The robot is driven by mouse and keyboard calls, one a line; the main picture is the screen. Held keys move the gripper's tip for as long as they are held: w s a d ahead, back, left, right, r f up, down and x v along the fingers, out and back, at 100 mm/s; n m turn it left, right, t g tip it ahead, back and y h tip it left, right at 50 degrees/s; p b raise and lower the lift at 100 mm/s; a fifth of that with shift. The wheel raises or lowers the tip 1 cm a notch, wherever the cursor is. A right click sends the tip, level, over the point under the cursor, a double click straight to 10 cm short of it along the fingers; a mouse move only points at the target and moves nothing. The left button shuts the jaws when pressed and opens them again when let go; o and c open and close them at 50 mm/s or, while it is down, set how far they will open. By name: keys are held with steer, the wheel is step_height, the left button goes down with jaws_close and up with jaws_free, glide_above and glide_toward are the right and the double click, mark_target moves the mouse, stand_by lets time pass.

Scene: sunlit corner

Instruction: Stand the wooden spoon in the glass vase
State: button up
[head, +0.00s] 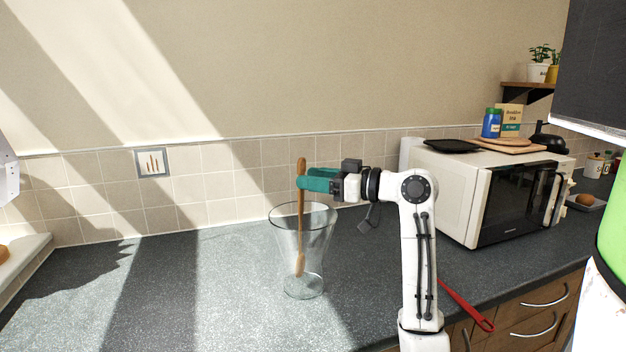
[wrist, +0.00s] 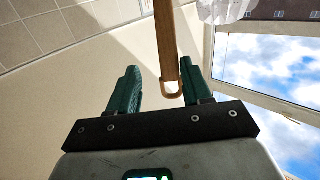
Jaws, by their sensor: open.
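The glass vase (head: 318,243) stands upright on the grey worktop in the head view. The wooden spoon (head: 301,212) is nearly upright, its lower end inside the vase near the bottom and its upper end well above the rim. My gripper (head: 304,181), with green fingers, is level with the spoon's upper part, above the vase rim. In the wrist view the spoon (wrist: 165,40) shows between the two spread fingers (wrist: 158,66), closer to the right one. The jaws are open; whether a finger touches the spoon is unclear.
A white microwave (head: 470,190) stands to the right, with a black tray (head: 452,146) and a wooden board (head: 502,146) on top. A red-handled utensil (head: 466,305) lies at the worktop's front edge. The worktop (head: 170,290) left of the vase is clear.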

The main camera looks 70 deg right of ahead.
steer(key=s+b, duration=0.1)
steer(key=s, duration=0.9)
steer(key=shift+a, duration=0.15)
steer(key=shift+s, duration=0.15)
stand_by(0.5)
